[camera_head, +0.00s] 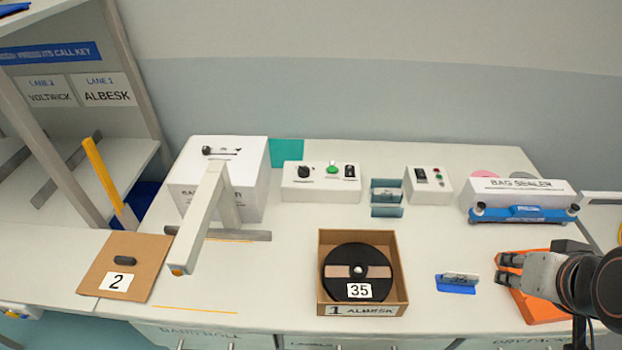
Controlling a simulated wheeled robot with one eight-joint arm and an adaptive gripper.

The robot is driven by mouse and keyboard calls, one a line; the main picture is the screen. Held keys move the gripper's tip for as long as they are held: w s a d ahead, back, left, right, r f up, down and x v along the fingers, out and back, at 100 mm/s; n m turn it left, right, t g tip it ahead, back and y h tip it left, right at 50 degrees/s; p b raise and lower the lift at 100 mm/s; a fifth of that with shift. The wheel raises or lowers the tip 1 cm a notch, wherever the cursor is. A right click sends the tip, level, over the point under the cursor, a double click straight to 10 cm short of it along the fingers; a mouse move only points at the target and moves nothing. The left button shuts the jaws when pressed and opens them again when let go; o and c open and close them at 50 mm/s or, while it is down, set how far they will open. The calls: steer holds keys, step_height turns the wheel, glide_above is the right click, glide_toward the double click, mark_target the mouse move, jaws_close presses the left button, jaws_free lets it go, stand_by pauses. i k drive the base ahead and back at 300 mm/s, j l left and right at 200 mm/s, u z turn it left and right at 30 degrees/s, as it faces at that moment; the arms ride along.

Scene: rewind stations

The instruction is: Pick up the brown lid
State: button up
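The brown lid (103,278) is a flat cardboard square with a dark handle (125,261) in its middle and a white label "2". It lies at the left front of the white table, apart from other things. My gripper (507,270) is at the far right, above an orange tray or mat, far from the lid. Its two dark fingertips are apart and nothing shows between them. The wrist hides part of the orange thing.
An open cardboard box (362,310) marked "1 ALBESK" holds a black reel labelled 35. A white machine (240,178) with a grey arm (198,220) stands just right of the lid. A blue card holder (456,285) and a bag sealer (520,200) are at right.

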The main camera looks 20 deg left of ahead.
mark_target(127, 267)
steer(key=u, duration=2.45)
steer(key=k+l+z, duration=0.1)
steer(key=z, duration=1.25)
steer(key=u, duration=1.4)
steer(key=i+j+z, duration=0.35)
steer(key=i+j, duration=0.25)
steer(key=i+j+z, duration=0.35)
steer(key=i+j, duration=0.3)
steer(key=j, duration=0.1)
